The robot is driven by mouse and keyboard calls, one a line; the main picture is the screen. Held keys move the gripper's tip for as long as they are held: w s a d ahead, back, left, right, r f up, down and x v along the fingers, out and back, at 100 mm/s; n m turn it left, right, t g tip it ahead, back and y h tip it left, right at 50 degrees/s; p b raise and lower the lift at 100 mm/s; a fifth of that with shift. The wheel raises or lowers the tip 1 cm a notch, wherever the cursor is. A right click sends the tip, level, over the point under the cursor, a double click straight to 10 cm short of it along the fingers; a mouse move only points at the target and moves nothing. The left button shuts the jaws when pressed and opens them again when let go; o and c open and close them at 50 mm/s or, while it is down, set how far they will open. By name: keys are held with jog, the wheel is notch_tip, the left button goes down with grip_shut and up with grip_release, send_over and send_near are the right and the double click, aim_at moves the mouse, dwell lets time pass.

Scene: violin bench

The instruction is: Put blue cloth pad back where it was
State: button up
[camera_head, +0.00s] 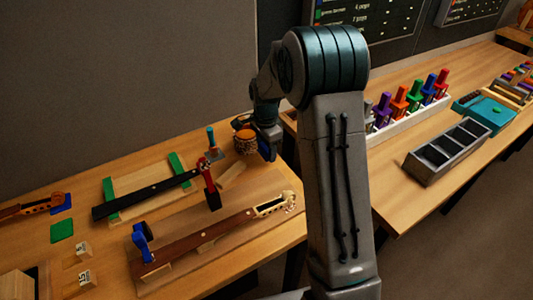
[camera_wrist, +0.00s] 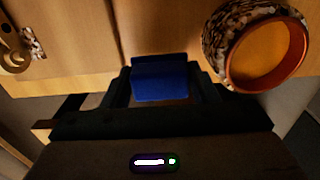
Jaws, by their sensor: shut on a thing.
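The blue cloth pad (camera_wrist: 160,82) is between the fingers of my gripper (camera_wrist: 161,90) in the wrist view, and the gripper is shut on it. In the head view my gripper (camera_head: 269,143) is over the back right of the left bench, beside a round pot, partly hidden by my arm. The held pad cannot be made out there. Another blue patch (camera_head: 62,203) lies at the far left of the bench under a violin neck (camera_head: 35,207), with a green pad (camera_head: 62,231) in front of it.
The round pot (camera_head: 246,142) with an orange top is close to my gripper; it also shows in the wrist view (camera_wrist: 255,45). Two dark fingerboards (camera_head: 150,192) (camera_head: 200,238) lie on the bench.

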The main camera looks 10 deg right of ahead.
aim_at(267, 155)
notch_tip(267, 155, down, 3)
jog(key=shift+f, duration=0.1)
